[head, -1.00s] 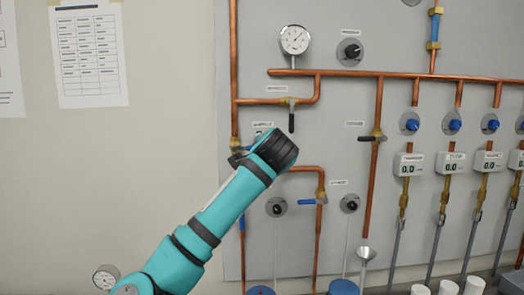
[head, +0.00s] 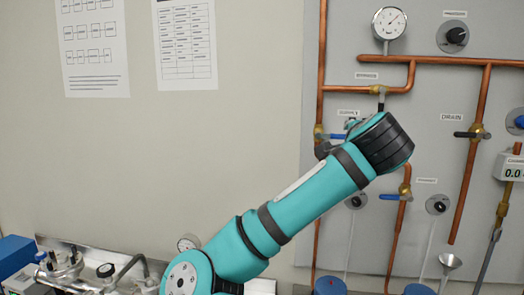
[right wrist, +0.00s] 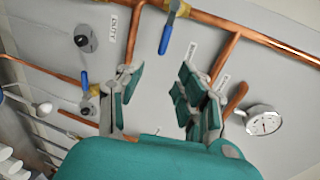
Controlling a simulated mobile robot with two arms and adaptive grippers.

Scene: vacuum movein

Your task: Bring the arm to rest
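My teal right arm (head: 300,205) crosses the head view from the bottom toward the upper right, in front of the pipe panel. Its black wrist end (head: 385,143) shows just below the bypass valve (head: 380,90); the right gripper itself is hidden behind it there. In the right wrist view, the two fingers of my right gripper (right wrist: 158,76) stand well apart with nothing visible between them. Copper pipes and the grey panel lie beyond the fingertips; I cannot tell the exact gap. My left arm and gripper are not in view.
A round gauge (head: 389,23) and black knob (head: 456,33) sit on the panel. A blue-handled valve (right wrist: 165,35) lies beyond the fingers. A drain valve (head: 472,134) and funnel (head: 450,261) are right of the arm. Bench equipment (head: 75,268) stands lower left.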

